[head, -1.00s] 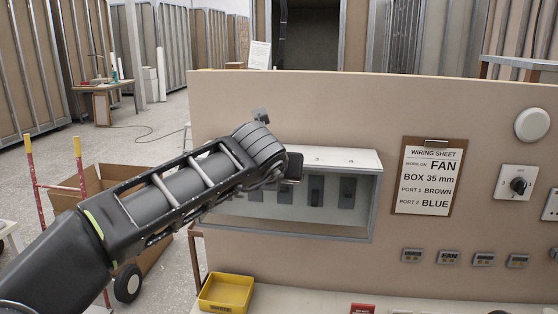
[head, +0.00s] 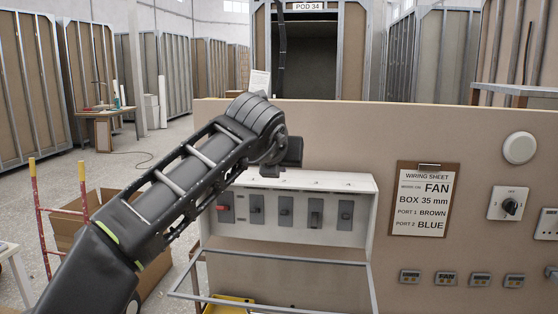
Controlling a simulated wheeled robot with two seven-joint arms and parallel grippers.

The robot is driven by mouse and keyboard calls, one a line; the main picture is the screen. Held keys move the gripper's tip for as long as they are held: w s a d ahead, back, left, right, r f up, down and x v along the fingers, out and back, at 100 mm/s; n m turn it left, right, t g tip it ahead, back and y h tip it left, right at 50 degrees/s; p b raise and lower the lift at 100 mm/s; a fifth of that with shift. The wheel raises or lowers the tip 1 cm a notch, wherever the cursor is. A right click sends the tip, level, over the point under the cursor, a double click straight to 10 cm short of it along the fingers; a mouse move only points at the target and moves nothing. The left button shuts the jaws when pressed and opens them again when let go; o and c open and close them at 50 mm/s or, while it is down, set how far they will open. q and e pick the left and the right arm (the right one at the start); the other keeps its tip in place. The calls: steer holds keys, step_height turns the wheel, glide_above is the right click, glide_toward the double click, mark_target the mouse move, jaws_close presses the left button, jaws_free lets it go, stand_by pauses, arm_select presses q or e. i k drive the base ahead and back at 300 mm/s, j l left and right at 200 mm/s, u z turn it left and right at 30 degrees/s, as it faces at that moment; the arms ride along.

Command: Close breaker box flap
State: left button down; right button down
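The breaker box (head: 362,215) is a pale box on the front of the beige wall panel, with several dark switches in a row; the leftmost has a red mark. Its flap (head: 290,279), a grey metal frame that looks clear inside, is open. My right gripper is not in view.
A wiring sheet clipboard (head: 424,199), a rotary switch (head: 508,204) and several small labelled modules are on the panel to the right. A yellow tray (head: 232,299) shows partly behind the flap. A cardboard box (head: 85,220) and a red-yellow stand are at left.

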mark_target(172, 293)
steer(key=k, duration=1)
